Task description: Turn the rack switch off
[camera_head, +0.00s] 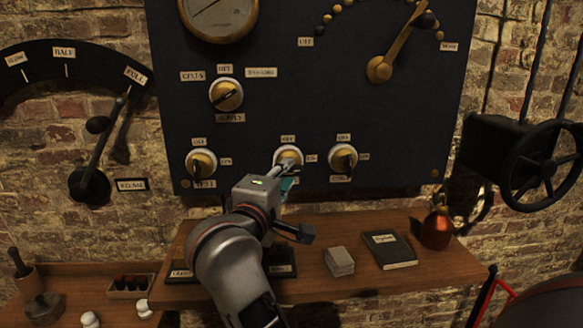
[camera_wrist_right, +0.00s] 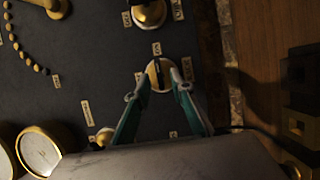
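The dark panel (camera_head: 300,110) carries a lower row of three brass rotary switches. My right gripper (camera_head: 287,168) reaches up to the middle switch (camera_head: 288,155) and hides its lower label, so I cannot read which one is the rack switch. In the wrist view the two green-grey fingers (camera_wrist_right: 159,80) are apart, on either side of that switch (camera_wrist_right: 159,66), with its dark handle between them. The handle appears to point toward the ON label. I cannot tell whether the fingers touch it. My left gripper is not in view.
The left switch (camera_head: 201,163) and right switch (camera_head: 343,158) flank the middle one. A cell switch (camera_head: 226,95) and a lever (camera_head: 397,45) are higher up. Below, a wooden shelf (camera_head: 330,285) holds a book (camera_head: 390,250), a card stack (camera_head: 339,262) and a copper flask (camera_head: 437,230).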

